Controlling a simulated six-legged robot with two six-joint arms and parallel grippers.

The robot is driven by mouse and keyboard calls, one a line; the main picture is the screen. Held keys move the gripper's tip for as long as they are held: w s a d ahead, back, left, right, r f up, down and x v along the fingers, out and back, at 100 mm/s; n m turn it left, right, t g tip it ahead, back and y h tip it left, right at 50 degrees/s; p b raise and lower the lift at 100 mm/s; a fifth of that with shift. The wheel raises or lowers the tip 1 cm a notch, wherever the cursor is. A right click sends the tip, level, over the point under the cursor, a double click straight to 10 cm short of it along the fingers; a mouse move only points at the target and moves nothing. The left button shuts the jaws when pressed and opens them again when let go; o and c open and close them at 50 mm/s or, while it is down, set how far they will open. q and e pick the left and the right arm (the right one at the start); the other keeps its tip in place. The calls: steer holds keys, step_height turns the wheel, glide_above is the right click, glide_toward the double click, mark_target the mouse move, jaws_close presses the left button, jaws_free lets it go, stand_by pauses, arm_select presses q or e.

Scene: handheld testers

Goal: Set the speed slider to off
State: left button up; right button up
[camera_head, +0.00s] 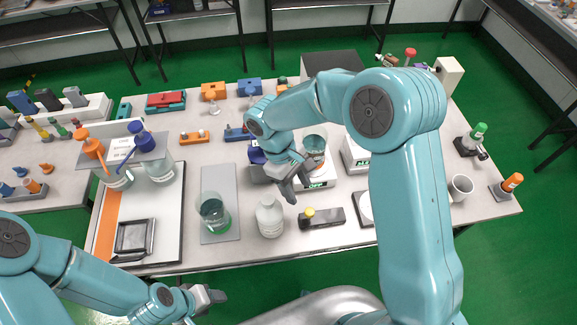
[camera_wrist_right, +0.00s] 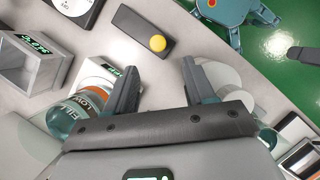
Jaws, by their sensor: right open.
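A white stirrer-like unit (camera_head: 319,183) with a small green display, seemingly OFF, stands right of my right gripper in the head view. It also shows in the right wrist view (camera_wrist_right: 92,72), partly behind a finger. A beaker (camera_head: 314,146) with an orange band stands on it; the wrist view shows the beaker too (camera_wrist_right: 70,117). I cannot make out a speed slider. My right gripper (camera_head: 296,187) is open and empty, just left of the unit; its two fingers (camera_wrist_right: 158,82) are apart. My left gripper (camera_head: 206,297) is low at the table's front; its jaws are unclear.
A dark block with a yellow knob (camera_head: 322,218) lies in front of the unit. A white bottle (camera_head: 269,218) and a glass beaker (camera_head: 213,213) stand left of it. A white box with a green display (camera_head: 354,155) stands to the right.

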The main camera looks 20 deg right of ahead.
steer(key=v, duration=0.8)
steer(key=shift+a, duration=0.1)
